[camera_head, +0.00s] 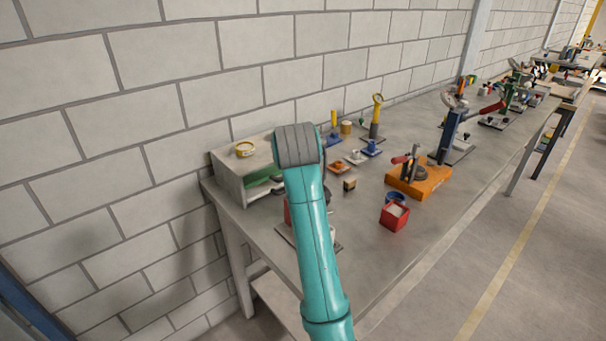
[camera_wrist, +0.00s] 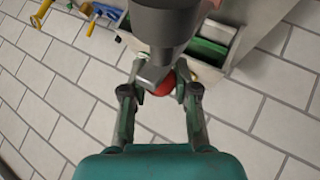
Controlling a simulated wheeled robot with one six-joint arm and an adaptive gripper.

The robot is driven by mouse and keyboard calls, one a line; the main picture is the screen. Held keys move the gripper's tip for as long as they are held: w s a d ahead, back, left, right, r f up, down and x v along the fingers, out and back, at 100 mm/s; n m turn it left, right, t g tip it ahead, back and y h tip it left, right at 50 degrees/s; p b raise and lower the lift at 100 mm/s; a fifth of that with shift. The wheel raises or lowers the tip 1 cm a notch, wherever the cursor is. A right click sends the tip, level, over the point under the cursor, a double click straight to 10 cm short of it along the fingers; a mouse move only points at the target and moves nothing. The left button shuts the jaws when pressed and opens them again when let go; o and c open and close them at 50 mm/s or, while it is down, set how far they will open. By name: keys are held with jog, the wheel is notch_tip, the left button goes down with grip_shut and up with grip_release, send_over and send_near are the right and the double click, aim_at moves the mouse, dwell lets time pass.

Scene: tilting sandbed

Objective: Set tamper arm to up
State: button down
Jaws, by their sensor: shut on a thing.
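In the wrist view, my gripper (camera_wrist: 163,88) is shut on a red knob (camera_wrist: 164,85), with one finger on each side of it. I take the knob to be the end of the tamper arm. A large dark grey rounded part (camera_wrist: 167,25) lies just beyond the knob and hides most of what is behind it. The arm's angle cannot be told. In the head view, my teal arm hides my gripper and most of the device; a red part (camera_head: 287,213) and a grey base edge (camera_head: 337,246) show beside it.
A red container (camera_head: 394,216) and an orange-based device (camera_head: 417,181) stand to the right. The bench (camera_head: 375,255) is bare near its front edge.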

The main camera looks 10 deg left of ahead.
jog(key=shift+w+a+r, duration=0.1)
jog(key=shift+w+a, duration=0.6)
jog(key=shift+a, duration=0.2)
jog(key=shift+w+a+r, duration=0.1)
jog(key=shift+w+a, duration=0.6)
jog(key=shift+a, duration=0.2)
jog(key=shift+a+f, duration=0.1)
jog(key=shift+f, duration=0.1)
jog(key=c, duration=0.9)
grip_release()
jog(key=v, duration=1.2)
